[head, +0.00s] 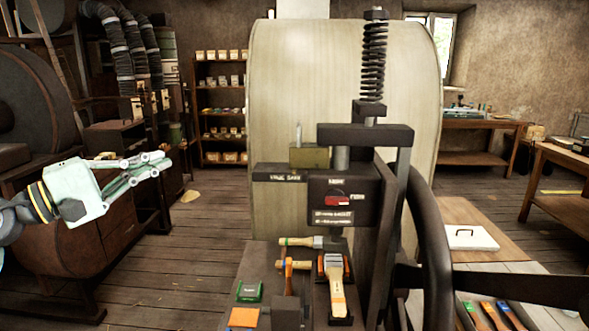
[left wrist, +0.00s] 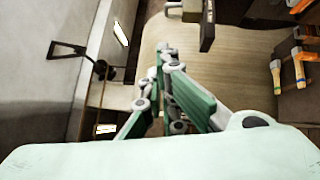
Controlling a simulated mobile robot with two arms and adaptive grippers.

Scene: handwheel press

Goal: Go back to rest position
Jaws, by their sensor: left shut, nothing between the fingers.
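My left gripper (head: 163,160) is at the left of the head view, raised in the air and pointing right. Its fingers are shut with nothing between them. It is well apart from the handwheel press (head: 356,190) in the middle. In the left wrist view the green and grey fingers (left wrist: 166,58) come together at their tips. The press has a dark frame, a coil spring (head: 374,58) on top and a large dark handwheel (head: 433,235) at its right. My right gripper shows in neither view.
Several hammers and brushes (head: 334,287) lie on the bench below the press. A green box (head: 249,291) and an orange block (head: 243,317) sit at its front left. Dark machinery (head: 95,225) stands behind my left arm. Wooden floor (head: 195,230) lies open between machinery and press.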

